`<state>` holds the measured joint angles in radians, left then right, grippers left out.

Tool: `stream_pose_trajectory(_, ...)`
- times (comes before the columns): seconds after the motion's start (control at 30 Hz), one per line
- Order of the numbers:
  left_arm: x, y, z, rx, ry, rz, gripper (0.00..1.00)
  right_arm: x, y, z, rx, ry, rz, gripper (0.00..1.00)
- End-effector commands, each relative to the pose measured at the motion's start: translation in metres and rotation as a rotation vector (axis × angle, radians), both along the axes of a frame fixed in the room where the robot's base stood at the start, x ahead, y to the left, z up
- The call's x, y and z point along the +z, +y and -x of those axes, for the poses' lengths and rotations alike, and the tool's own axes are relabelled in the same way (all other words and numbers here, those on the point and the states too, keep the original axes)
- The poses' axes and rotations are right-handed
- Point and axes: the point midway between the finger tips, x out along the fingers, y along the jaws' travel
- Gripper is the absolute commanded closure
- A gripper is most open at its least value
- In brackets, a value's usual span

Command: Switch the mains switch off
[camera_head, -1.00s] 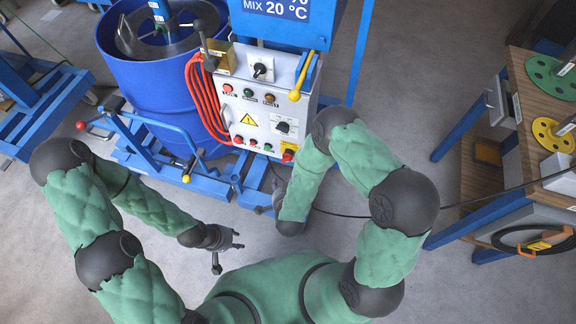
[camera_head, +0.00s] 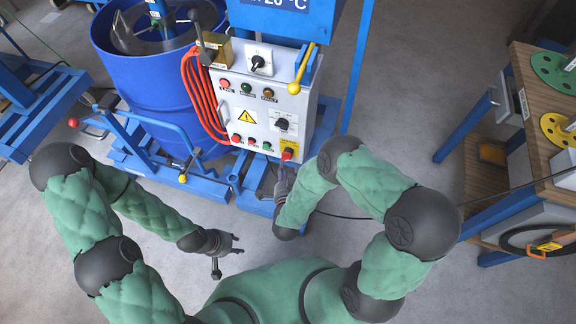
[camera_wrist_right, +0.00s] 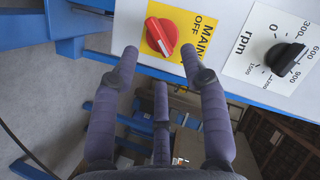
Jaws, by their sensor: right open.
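The mains switch is a red rotary knob on a yellow plate at the lower right of the control panel (camera_head: 235,92). The mains switch (camera_wrist_right: 161,36) shows large in the right wrist view, beside the words MAIN and OFF. Its ridge lies tilted in that picture. My right gripper (camera_wrist_right: 160,52) is open, its fingertips on either side of the knob and apparently short of it. In the head view my right gripper (camera_head: 284,172) is just below the mains switch, partly hidden by my arm. My left gripper (camera_head: 236,244) hangs low over the floor, away from the panel; its fingers look apart.
A black rpm dial (camera_wrist_right: 285,57) sits right of the switch in the wrist view. Red hoses (camera_head: 200,98) hang at the panel's left, near a blue drum (camera_head: 150,85). A wooden bench (camera_head: 545,120) with colored discs stands at the right. Floor between is clear.

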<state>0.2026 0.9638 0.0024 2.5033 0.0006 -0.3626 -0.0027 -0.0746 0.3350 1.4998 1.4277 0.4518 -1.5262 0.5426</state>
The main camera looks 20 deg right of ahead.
Motion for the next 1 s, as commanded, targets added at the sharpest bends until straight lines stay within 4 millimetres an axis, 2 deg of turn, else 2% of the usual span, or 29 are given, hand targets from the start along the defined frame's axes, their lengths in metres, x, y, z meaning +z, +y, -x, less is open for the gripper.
stream_pose_trajectory(0.1, -0.01, 0.0, 0.0, 0.0, 0.0, 0.0, 0.6, -0.007, -0.006, -0.017, -0.001, -0.001, 0.0, 0.55)
stream_pose_trajectory(0.3, -0.015, 0.0, 0.0, 0.0, 0.0, 0.0, 0.6, -0.011, -0.01, -0.032, 0.001, 0.001, 0.0, 0.55)
stream_pose_trajectory(0.63, -0.015, 0.0, 0.0, 0.0, 0.0, 0.0, 0.6, -0.01, -0.011, -0.035, 0.001, 0.001, 0.001, 0.55)
stream_pose_trajectory(0.67, -0.015, 0.0, 0.0, 0.0, 0.0, 0.0, 0.6, -0.01, -0.011, -0.035, 0.001, 0.001, 0.001, 0.58)
stream_pose_trajectory(0.8, -0.015, 0.0, 0.0, 0.0, 0.0, 0.0, 0.6, -0.01, -0.011, -0.035, 0.001, 0.001, 0.001, 0.97)
stream_pose_trajectory(0.83, -0.015, 0.0, 0.0, 0.0, 0.0, 0.0, 0.6, -0.01, -0.011, -0.035, 0.001, 0.001, 0.001, 1.0)
stream_pose_trajectory(1.0, -0.015, 0.0, 0.0, 0.0, 0.0, 0.0, 0.6, -0.01, -0.011, -0.035, 0.002, 0.002, 0.001, 1.0)
